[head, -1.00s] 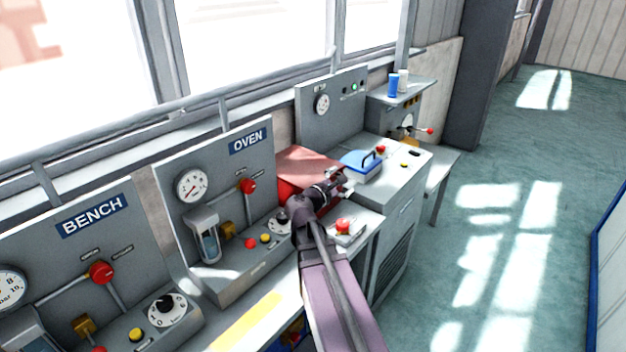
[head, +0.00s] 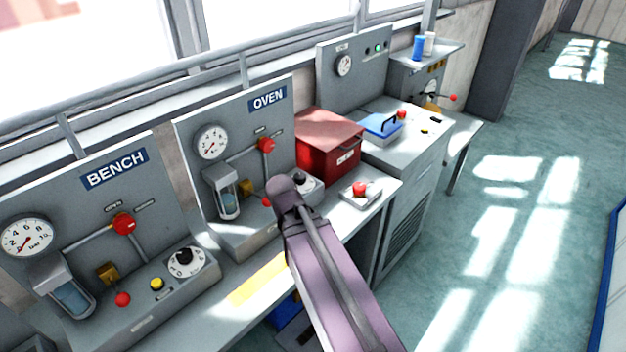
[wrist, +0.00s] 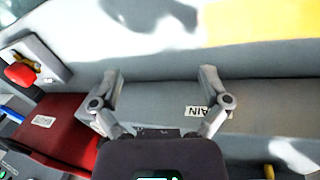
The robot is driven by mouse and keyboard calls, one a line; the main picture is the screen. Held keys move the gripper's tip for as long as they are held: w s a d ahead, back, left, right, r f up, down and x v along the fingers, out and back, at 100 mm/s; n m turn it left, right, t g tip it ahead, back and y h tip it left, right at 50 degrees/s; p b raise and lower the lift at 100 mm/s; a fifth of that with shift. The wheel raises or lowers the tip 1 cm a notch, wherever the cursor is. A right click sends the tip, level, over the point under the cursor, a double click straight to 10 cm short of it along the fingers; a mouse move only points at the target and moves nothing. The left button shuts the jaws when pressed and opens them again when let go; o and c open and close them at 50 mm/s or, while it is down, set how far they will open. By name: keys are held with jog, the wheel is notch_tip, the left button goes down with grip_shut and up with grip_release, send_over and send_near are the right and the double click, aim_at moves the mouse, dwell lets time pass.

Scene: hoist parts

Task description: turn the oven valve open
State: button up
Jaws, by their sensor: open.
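The oven panel (head: 280,118) is a grey upright board with a gauge, pipes and the sign OVEN. The oven valve (head: 266,145) has a red knob on the pipe in the upper right part of this panel. In the head view my arm reaches up in front of the oven console's base, and its end hides my gripper and some controls. In the wrist view my gripper (wrist: 160,85) is open and empty, with its two fingers apart over the grey front of a console. The oven valve cannot be made out in the wrist view.
The bench panel (head: 150,205) with its own red valve (head: 124,223) stands to the left. A red box (head: 328,145) and a red button box (head: 360,190) stand to the right. A blue-lidded container (head: 382,127) lies farther back. A yellow strip (head: 258,280) marks the worktop.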

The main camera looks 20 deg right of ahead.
jog(key=s+a+y, duration=0.1)
jog(key=a, duration=0.1)
jog(key=a+m+y, duration=0.1)
jog(key=a, duration=0.1)
jog(key=s+a+g, duration=0.1)
jog(key=a, duration=0.1)
jog(key=shift+s+a+f+m+y, duration=0.3)
jog(key=shift+s+f+y, duration=0.05)
jog(key=shift+y, duration=0.05)
jog(key=c, duration=0.5)
jog(key=shift+c, duration=0.2)
